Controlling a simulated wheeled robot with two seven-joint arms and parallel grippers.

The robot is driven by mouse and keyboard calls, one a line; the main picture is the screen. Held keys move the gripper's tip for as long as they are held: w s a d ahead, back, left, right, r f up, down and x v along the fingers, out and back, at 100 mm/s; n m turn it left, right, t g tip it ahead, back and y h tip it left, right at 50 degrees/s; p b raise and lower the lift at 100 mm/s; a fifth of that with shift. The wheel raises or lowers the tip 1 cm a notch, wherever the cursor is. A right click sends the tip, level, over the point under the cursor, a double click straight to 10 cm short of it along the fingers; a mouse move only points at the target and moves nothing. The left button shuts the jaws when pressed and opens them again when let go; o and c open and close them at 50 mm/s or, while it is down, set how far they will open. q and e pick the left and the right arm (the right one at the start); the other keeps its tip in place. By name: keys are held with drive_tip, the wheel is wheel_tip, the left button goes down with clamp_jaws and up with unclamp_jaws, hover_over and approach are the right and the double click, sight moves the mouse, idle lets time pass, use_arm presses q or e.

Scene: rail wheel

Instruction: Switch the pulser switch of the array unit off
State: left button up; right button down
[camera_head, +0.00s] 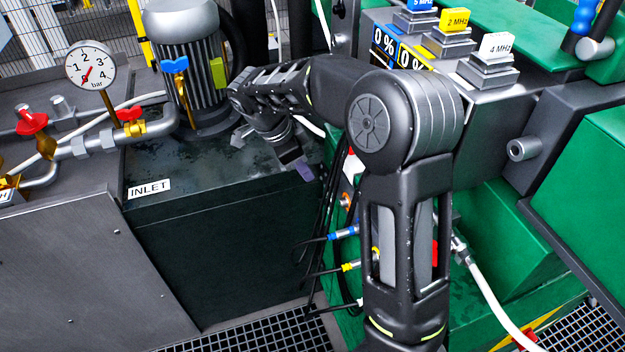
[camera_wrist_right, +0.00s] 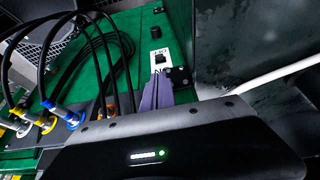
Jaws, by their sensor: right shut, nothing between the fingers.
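A small black switch (camera_wrist_right: 160,58) on a white lettered plate is mounted on a green panel in the right wrist view. My right gripper (camera_wrist_right: 158,82), with purple fingers, is shut and empty. Its fingertips appear right at the lower edge of the switch plate; I cannot tell whether they touch it. The fingers partly cover the lettering, and the switch position is too small to tell. In the head view, the right gripper (camera_head: 305,172) hangs beside the green unit (camera_head: 345,258), and my arm hides much of that unit. My left gripper is not in view.
Black cables with blue (camera_head: 343,232) and yellow connectors plug into the unit. A black knob (camera_wrist_right: 156,32) sits beyond the switch. A dark tank (camera_head: 230,185) labelled INLET, with a motor (camera_head: 185,45) on top, stands to the left. A white hose (camera_head: 497,300) runs at lower right.

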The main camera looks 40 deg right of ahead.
sight(326, 200)
drive_tip(key=x, duration=0.9)
drive_tip(key=shift+f, duration=0.25)
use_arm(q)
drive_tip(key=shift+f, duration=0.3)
